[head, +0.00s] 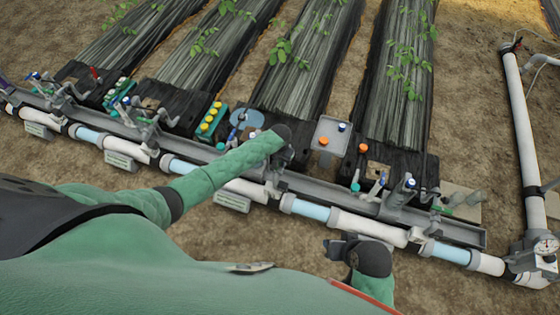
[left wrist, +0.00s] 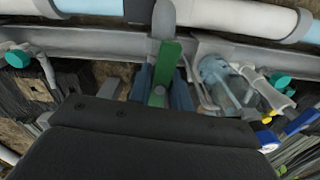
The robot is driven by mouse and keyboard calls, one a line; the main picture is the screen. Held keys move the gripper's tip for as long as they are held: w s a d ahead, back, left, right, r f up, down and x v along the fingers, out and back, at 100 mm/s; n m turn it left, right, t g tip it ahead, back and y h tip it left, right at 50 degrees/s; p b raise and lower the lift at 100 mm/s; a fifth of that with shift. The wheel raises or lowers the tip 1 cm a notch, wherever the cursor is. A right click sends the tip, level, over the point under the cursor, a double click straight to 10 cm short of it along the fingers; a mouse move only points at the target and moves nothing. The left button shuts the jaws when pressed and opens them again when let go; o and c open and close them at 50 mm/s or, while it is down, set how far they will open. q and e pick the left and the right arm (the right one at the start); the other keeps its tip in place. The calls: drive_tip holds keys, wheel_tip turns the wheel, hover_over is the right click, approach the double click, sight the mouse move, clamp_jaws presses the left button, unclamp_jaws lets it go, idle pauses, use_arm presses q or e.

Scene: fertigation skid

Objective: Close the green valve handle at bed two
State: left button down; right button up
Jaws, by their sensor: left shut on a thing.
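The green valve handle (left wrist: 167,62) shows in the left wrist view, standing upright in the picture at the grey rail. My left gripper (left wrist: 165,92) has its two blue-grey fingers on either side of the handle and is shut on it. In the head view my left gripper (head: 277,165) is at the pipe rail, at the end of my green-sleeved arm; the handle is hidden there by my wrist. My right gripper (head: 338,249) hangs over bare soil in front of the pipe, apart from everything; its finger opening cannot be made out.
A white pipe (head: 365,226) with clear bluish sections runs along the grey rail (head: 340,191). A gauge (head: 546,246) stands at the right.

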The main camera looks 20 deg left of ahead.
use_arm(q)
drive_tip(key=m, duration=0.4)
drive_tip(key=shift+p, duration=0.3)
drive_tip(key=m, duration=0.4)
drive_tip(key=shift+m, duration=0.3)
drive_tip(key=m, duration=0.9)
drive_tip(key=shift+b, duration=0.4)
drive_tip(key=c, duration=1.2)
unclamp_jaws()
